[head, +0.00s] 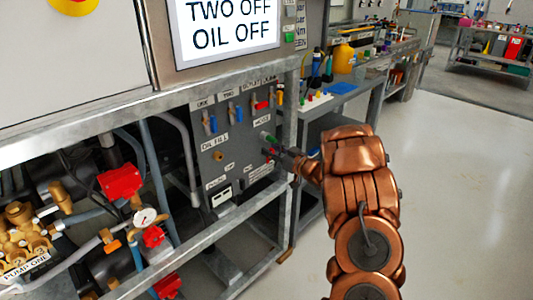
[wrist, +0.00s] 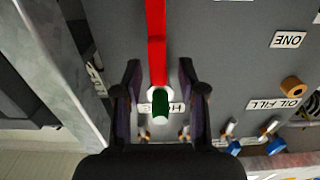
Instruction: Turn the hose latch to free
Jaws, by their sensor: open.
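The hose latch (wrist: 157,48) appears in the wrist view as a long red bar with a green-ended round knob (wrist: 160,103) near its lower end. A label beginning with H is partly hidden behind the knob. In the head view the green part (head: 266,136) shows on the grey panel (head: 236,152), below a small label that looks like HOSE. My gripper (wrist: 160,75) is open, with one dark finger on each side of the red bar and the knob. I see gaps on both sides. In the head view my gripper (head: 274,154) is small and dark at the panel.
Blue, red and yellow valve handles (head: 236,113) line the panel's top. The OIL FILL label (wrist: 274,103) and a brass fitting (wrist: 292,87) are nearby. A metal frame post (head: 288,185) stands close to my arm. Pump pipework (head: 120,182) is at left. Open floor (head: 465,170) lies right.

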